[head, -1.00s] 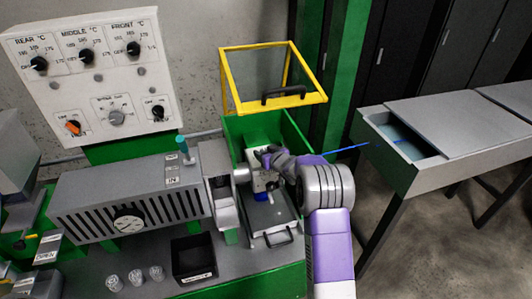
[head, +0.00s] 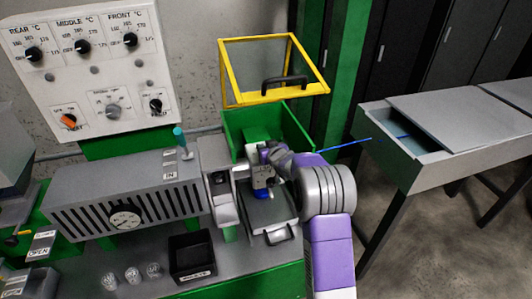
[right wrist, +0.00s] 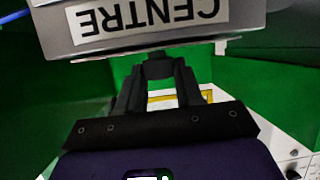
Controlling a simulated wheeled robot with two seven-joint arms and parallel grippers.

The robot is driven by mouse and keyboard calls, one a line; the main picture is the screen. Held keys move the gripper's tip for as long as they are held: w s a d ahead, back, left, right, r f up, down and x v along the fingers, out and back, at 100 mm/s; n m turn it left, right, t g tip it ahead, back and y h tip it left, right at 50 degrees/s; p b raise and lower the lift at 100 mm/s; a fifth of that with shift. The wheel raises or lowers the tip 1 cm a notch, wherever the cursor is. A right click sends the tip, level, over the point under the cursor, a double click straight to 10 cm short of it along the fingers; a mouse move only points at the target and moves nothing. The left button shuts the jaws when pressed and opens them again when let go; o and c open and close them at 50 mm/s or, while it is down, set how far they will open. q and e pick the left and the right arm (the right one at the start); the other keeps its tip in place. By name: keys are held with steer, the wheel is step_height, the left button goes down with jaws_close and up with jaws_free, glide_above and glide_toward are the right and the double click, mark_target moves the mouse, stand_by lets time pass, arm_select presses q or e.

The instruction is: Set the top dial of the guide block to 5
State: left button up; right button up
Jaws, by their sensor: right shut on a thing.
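The guide block (head: 263,179) is a small pale block with a blue part below it, inside the green-walled bay in the head view. My right gripper (head: 262,158) is at the block's top, its purple arm coming from the right. In the right wrist view the block shows as a grey body (right wrist: 190,40) with an upside-down "CENTRE" label. My right gripper's dark fingers (right wrist: 160,68) are closed together just under that label. The top dial is hidden between and behind the fingers, so its setting cannot be read. My left gripper is not in view.
A yellow-framed guard (head: 275,98) stands raised behind the bay. A grey machine housing (head: 125,200) with a gauge is to the left. The blue cable (head: 345,143) runs right toward a grey trough (head: 415,150). A black bin (head: 192,258) and clear cups are in front.

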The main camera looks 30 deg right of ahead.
steer(key=h+b, duration=0.1)
steer(key=b, duration=0.1)
steer(key=m+b, duration=0.1)
steer(key=shift+w+a+f+m+h+b, duration=0.1)
steer(key=shift+a+f+m+h+b, duration=0.2)
steer(key=shift+a+h+b, duration=0.1)
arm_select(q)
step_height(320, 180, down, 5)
arm_select(e)
steer(key=shift+r+m+g+h, duration=0.2)
steer(key=shift+m+g+h, duration=0.3)
steer(key=shift+h, duration=0.1)
steer(key=shift+r+m+g+h+p, duration=0.15)
steer(key=shift+m+g+h+p, duration=0.15)
steer(key=shift+m+h, duration=0.3)
steer(key=m+g+h+p, duration=0.1)
steer(key=m+h+p, duration=0.1)
steer(key=p, duration=0.1)
steer(key=shift+w+r+p, duration=0.1)
steer(key=shift+p, duration=0.2)
arm_select(q)
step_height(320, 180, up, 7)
steer(key=p, duration=0.3)
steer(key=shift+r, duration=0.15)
arm_select(e)
steer(key=shift+f+m+g+h, duration=0.2)
steer(key=shift+m+g+h, duration=0.6)
steer(key=shift+m+g, duration=0.25)
steer(key=o, duration=1)
steer(key=shift+o, duration=0.2)
